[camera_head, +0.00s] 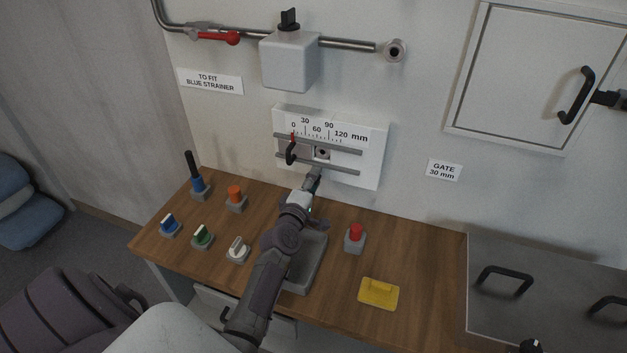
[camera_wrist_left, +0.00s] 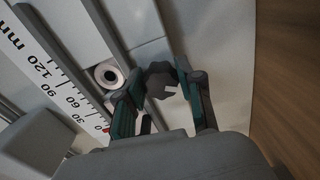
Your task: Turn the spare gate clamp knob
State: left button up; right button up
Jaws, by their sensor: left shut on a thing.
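The gate gauge, a white plate (camera_head: 369,160) marked 0 to 120 mm, is on the wall above the bench. Two grey rails cross it. A small black handle (camera_head: 291,153) and a red pointer sit near its 0 end. My left gripper (camera_head: 316,173) is at the lower rail. In the left wrist view its fingers are on either side of a dark faceted knob (camera_wrist_left: 161,80) with a pale mark, shut on it. In the head view the gripper and arm hide this knob. A round socket (camera_wrist_left: 108,75) is beside the fingers. My right gripper is out of view.
A wooden bench (camera_head: 330,310) carries several coloured knobs on the left, a red button (camera_head: 355,234), a grey tray (camera_head: 311,270) under my arm and a yellow block (camera_head: 378,292). Above are a pipe with a grey box (camera_head: 289,62) and a cabinet door (camera_head: 530,75). A "GATE 30 mm" label (camera_head: 444,170) is at right.

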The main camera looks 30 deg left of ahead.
pick_arm(q)
jog(key=shift+f, duration=0.1)
jog(key=o, duration=1.2)
jog(key=shift+c, duration=0.2)
jog(key=v, duration=1.2)
